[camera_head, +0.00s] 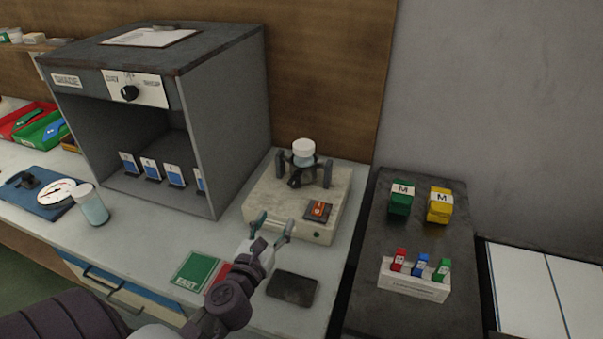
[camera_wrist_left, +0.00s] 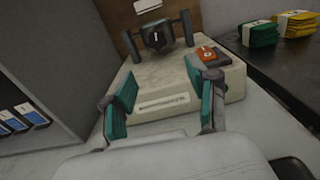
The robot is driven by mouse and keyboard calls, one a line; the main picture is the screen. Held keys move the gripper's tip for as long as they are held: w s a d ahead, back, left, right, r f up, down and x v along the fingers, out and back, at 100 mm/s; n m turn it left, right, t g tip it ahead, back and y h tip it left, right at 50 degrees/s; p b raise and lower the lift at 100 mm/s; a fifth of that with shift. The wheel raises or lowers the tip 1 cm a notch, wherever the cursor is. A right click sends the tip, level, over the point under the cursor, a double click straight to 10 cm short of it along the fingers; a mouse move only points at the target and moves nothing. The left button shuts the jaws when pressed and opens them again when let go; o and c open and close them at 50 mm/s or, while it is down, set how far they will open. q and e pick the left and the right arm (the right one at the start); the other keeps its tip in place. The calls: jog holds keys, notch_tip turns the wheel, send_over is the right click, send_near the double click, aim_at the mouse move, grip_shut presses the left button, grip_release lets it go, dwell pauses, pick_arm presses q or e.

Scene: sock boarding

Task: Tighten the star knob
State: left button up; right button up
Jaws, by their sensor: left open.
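The star knob (camera_head: 295,181) is dark and sits at the front of a clamp between two dark posts on a cream machine (camera_head: 265,206). A white-capped jar (camera_head: 304,152) stands at the clamp, just behind the knob. In the left wrist view the knob (camera_wrist_left: 157,36) shows upper centre, beyond the fingertips. My left gripper (camera_head: 273,223) is open and empty, with teal finger pads, at the machine's front edge and short of the knob. The left gripper (camera_wrist_left: 160,82) also shows in the wrist view, its fingers spread. My right gripper is not in view.
An orange switch (camera_head: 318,210) is on the machine's top, right of the knob. A grey cabinet (camera_head: 230,120) stands close on the left. A green card (camera_head: 197,272) and a dark pad (camera_head: 292,289) lie in front. A dark side table (camera_head: 408,240) holds labelled bundles.

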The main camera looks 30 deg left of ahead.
pick_arm(q)
jog(key=p, duration=0.1)
send_near(293, 186)
jog(key=x, duration=0.8)
jog(key=shift+w+r, duration=0.1)
jog(key=shift+r, duration=0.05)
jog(key=shift+w+a, duration=0.1)
jog(key=shift+w, duration=0.6)
jog(key=shift+c, duration=0.4)
grip_shut()
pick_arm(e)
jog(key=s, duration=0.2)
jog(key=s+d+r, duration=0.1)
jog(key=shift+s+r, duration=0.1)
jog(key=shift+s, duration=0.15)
